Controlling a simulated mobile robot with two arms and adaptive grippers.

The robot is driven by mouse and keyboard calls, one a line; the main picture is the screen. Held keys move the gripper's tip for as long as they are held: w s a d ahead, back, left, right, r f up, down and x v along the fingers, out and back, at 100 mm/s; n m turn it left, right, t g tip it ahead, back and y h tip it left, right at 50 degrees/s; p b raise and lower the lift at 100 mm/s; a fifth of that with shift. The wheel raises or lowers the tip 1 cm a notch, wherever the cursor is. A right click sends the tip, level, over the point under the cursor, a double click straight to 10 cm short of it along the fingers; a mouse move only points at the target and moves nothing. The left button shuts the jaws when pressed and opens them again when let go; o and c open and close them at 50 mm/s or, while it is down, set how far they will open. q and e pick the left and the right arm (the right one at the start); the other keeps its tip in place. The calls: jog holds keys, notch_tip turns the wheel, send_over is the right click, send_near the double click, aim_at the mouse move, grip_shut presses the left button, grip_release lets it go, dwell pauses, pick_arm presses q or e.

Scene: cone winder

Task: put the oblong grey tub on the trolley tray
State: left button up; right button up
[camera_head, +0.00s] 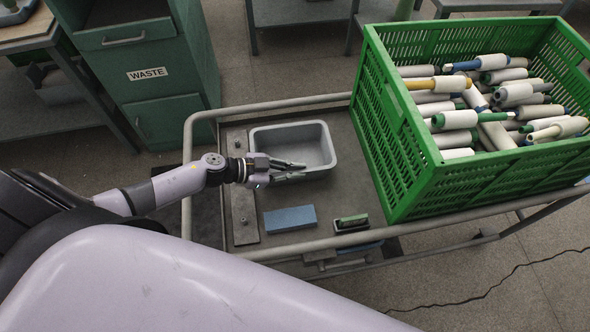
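The oblong grey tub (322,150) stands upright and empty on the trolley tray (351,191), left of the green crate. My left gripper (304,170) reaches in from the left over the tub's near left part. Its two fingers are apart and point right, with nothing seen between them. The gripper covers part of the tub's left and near walls, and I cannot tell whether it touches the rim. My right gripper is not in view.
A green crate (400,150) full of yarn cones and tubes fills the trolley's right side. A blue block (290,218) and a small green-topped brush-like item (351,222) lie near the front rail. A green waste cabinet (150,75) stands behind left.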

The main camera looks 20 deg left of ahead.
pick_arm(q)
jog(key=o, duration=0.4)
jog(key=shift+o, duration=0.2)
jog(key=shift+r, duration=0.1)
jog(key=shift+a+r, duration=0.1)
jog(key=v, duration=1.1)
jog(key=shift+s+a+r, duration=0.2)
jog(key=shift+s+a, duration=0.05)
